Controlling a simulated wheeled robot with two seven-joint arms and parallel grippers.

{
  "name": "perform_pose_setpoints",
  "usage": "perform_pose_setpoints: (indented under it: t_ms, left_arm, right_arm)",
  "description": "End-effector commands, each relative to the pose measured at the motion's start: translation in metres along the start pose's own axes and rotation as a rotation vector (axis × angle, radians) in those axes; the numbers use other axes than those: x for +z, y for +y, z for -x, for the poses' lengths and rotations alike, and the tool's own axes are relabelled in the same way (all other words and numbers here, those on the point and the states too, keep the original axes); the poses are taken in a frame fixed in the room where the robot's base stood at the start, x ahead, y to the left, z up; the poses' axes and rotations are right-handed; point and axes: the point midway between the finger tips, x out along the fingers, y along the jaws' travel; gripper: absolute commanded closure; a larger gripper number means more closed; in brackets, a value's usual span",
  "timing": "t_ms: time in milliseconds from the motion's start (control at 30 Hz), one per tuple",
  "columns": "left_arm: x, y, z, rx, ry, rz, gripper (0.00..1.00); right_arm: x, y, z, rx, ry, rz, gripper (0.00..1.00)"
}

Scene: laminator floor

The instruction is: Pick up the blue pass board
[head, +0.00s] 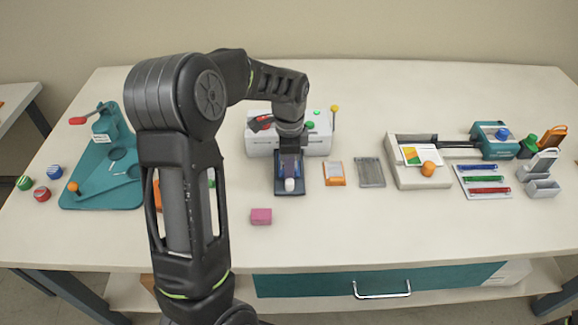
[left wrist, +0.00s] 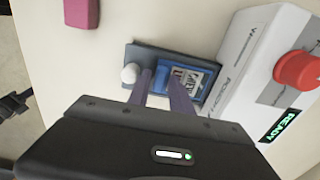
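The blue pass board (left wrist: 203,78), with a printed label, lies on a dark grey plate (left wrist: 140,52) in front of the white laminator in the left wrist view. A white knob (left wrist: 130,73) stands at one end of the plate. My left gripper (left wrist: 163,74) points down at the board. Its two fingers stand apart, with blue showing between them. In the head view my left gripper (head: 290,158) is over the dark plate (head: 288,189) and hides most of the board. I cannot tell whether the fingers touch it. My right gripper is not in view.
The white machine (head: 258,142) with red button stands behind the plate. A pink block (head: 261,216) lies in front. An orange-edged card (head: 334,173) and a grey pad (head: 370,172) lie to the right. A teal punch (head: 105,170) is at left.

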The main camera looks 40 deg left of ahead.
Motion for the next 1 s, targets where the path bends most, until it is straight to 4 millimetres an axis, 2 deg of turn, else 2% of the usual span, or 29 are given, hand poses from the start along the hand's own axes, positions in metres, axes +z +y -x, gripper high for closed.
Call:
perform_pose_setpoints:
  t_ms: [100, 400, 1000]
  left_arm:
    - [-0.0001, -0.0001, 0.0002, 0.0, 0.0, 0.0, 0.75]
    - [-0.0001, -0.0001, 0.0003, 0.0, 0.0, 0.0, 1.0]
    - [-0.0003, -0.0005, 0.0032, -0.002, 0.001, 0.0, 1.0]
  right_arm:
    - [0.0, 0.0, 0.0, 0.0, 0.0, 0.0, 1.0]
    - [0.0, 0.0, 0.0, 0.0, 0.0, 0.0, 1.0]
    - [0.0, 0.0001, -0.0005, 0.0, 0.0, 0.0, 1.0]
